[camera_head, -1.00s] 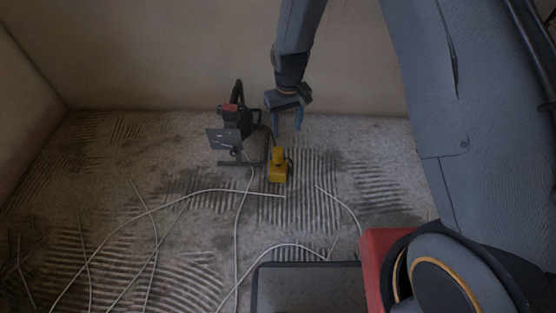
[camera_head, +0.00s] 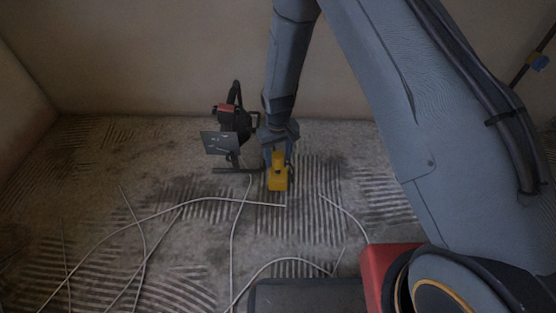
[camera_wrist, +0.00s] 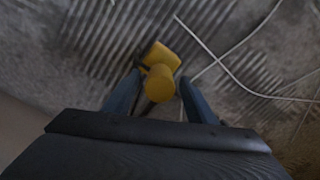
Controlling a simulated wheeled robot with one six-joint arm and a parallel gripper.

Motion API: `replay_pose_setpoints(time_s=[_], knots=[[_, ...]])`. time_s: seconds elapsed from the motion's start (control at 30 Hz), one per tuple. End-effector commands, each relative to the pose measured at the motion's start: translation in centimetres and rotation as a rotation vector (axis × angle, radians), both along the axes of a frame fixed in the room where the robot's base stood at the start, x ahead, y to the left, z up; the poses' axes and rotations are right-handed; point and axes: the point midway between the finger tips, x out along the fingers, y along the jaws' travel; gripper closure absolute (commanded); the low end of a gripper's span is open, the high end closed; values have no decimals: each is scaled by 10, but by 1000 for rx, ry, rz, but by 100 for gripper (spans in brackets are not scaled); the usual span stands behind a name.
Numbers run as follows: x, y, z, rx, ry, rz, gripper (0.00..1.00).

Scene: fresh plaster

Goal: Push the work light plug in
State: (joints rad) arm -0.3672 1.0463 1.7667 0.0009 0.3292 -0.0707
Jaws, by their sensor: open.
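The yellow plug and socket piece (camera_head: 278,179) stands on the floor in front of the work light. In the wrist view it shows as a yellow block (camera_wrist: 160,56) with a round yellow plug (camera_wrist: 160,83) nearer to me. My gripper (camera_head: 278,160) is open, just above and behind the yellow piece in the head view. In the wrist view its two blue fingers stand apart, one on each side of the round plug. I cannot tell whether they touch it, nor how far the plug sits in the socket. The dark work light (camera_head: 228,135) stands left of my gripper.
White cables (camera_head: 231,240) lie loosely over the ridged floor in front. A dark flat panel (camera_head: 305,296) is at the bottom edge of the head view. The wall rises close behind the light. The floor at the left is open apart from cables.

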Motion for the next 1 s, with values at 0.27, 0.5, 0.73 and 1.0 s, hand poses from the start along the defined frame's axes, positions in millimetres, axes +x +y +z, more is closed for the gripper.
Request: replay_pose_setpoints(time_s=[0.27, 0.5, 0.73, 1.0], knots=[[0, 0, -6, 0, -1, 0, 49], [0, 0, -6, 0, -1, 0, 81], [0, 0, -7, 0, 0, 0, 100], [-1, 0, -44, -1, 3, 0, 100]])
